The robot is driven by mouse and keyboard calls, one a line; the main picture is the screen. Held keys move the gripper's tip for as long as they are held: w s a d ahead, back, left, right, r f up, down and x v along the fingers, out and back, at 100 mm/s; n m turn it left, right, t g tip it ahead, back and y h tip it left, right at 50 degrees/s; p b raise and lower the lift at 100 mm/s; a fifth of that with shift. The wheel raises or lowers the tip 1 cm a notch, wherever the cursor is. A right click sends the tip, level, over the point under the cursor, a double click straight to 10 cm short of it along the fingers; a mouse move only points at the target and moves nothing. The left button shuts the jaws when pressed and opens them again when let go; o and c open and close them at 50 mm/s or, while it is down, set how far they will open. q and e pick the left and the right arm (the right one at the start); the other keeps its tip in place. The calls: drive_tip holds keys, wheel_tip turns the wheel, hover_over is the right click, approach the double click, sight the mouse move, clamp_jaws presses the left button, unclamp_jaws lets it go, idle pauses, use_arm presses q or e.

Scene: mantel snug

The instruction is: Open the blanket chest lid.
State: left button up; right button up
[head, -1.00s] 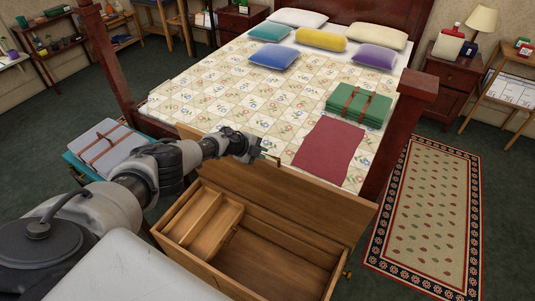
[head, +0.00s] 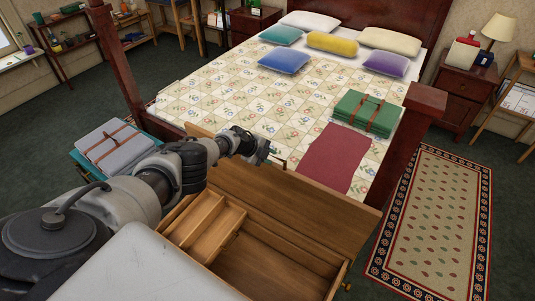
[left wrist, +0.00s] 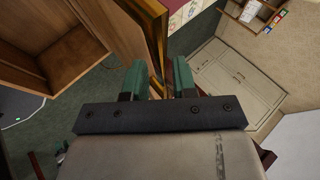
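The wooden blanket chest (head: 262,272) stands open at the foot of the bed, its inside and a divided tray (head: 205,222) showing. Its lid (head: 300,205) is raised, standing up along the chest's bed side. My left gripper (head: 272,158) is at the lid's upper edge, toward its left part. In the left wrist view, the green fingers (left wrist: 160,82) are spread apart, with the lid's narrow wooden edge (left wrist: 158,40) between or just beyond them. A gap shows beside the right finger; contact with the left finger is unclear. My right gripper is in no view.
The bed (head: 240,105) stands close behind the lid, with a red cloth (head: 333,157) and a folded green blanket (head: 366,112) at its foot end. A strapped grey bundle (head: 115,146) lies left of the chest. A patterned rug (head: 435,225) covers the floor at the right.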

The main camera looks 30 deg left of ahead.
use_arm(q)
drive_tip(key=shift+o, duration=0.9)
drive_tip(key=shift+w, duration=0.1)
drive_tip(key=shift+a, duration=0.1)
drive_tip(key=shift+r, duration=0.15)
drive_tip(key=shift+a+r, duration=0.15)
drive_tip(key=p+v, duration=0.7)
drive_tip(key=v, duration=0.3)
drive_tip(key=shift+s, duration=0.25)
